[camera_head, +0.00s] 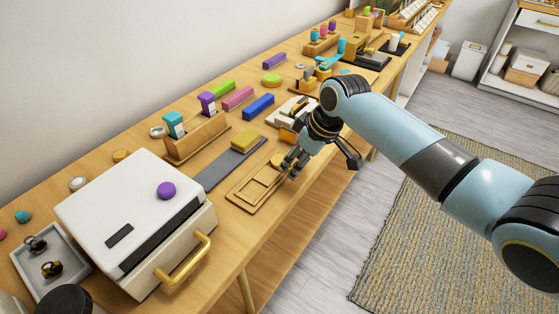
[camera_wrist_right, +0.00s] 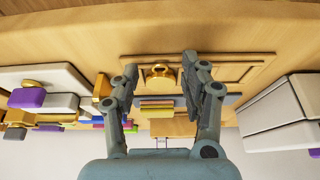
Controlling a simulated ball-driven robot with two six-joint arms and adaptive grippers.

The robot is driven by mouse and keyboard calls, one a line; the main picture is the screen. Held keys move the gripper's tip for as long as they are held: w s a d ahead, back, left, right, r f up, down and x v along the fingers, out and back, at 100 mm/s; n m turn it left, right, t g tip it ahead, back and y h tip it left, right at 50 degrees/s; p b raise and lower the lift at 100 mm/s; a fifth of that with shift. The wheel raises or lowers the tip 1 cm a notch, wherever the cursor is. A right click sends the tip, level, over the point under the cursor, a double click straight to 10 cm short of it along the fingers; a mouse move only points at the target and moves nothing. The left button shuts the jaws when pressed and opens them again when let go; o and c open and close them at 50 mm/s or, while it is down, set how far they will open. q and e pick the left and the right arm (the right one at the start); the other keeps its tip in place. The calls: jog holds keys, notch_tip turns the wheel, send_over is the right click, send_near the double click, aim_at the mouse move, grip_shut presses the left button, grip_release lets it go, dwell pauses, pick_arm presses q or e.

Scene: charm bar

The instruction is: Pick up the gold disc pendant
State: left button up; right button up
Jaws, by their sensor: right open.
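The gold disc pendant (camera_wrist_right: 160,77) lies in a compartment of the wooden tray (camera_wrist_right: 229,71), with a small loop on its edge. In the head view the pendant (camera_head: 277,160) is partly hidden behind my fingers at the far end of the tray (camera_head: 237,199). My right gripper (camera_head: 290,168) is above that end of the tray. In the right wrist view its fingers (camera_wrist_right: 160,66) are spread, one on each side of the pendant, with nothing held. I cannot tell how high the fingertips are above it.
A white press (camera_head: 130,205) with a purple knob and gold handle stands left of the tray. A grey mat (camera_head: 213,172) with a yellow block (camera_head: 245,139) lies behind the tray. A white-and-gold device (camera_head: 290,110) stands beside my right wrist. The table's front edge is close.

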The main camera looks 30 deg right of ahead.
jog(key=shift+w+a+f, duration=0.1)
jog(key=shift+w+f, duration=0.1)
jog(key=shift+f, duration=0.4)
jog(key=shift+f, duration=0.15)
grip_shut()
